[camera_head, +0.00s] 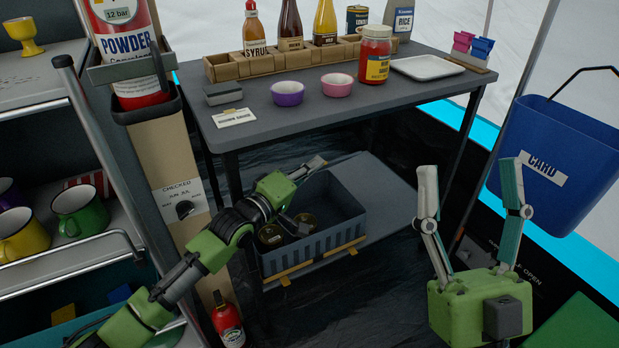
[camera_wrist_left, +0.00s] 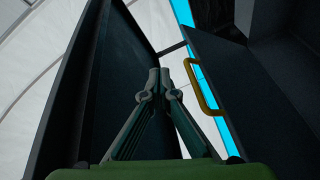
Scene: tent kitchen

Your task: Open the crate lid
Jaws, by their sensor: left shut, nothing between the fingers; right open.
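A blue-grey crate (camera_head: 325,250) with ribbed sides sits on the shelf under the table. In the head view its top is uncovered, and dark round cans (camera_head: 271,235) show inside at its left. My left gripper (camera_head: 317,163) is shut and empty, its tips above the crate's far side. In the left wrist view its fingertips (camera_wrist_left: 160,82) are together, pointing beside a dark panel with a yellow handle (camera_wrist_left: 205,87). I cannot tell for sure whether that panel is the lid. My arm hides part of the crate. My right gripper (camera_head: 470,185) is open and empty, right of the table.
The black table (camera_head: 300,112) above the crate limits room overhead; it holds bowls, a jar and bottles. A beige post (camera_head: 160,155) stands left, beside a shelf of mugs. A blue bin (camera_head: 556,160) hangs at right. A red bottle (camera_head: 228,322) stands low left.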

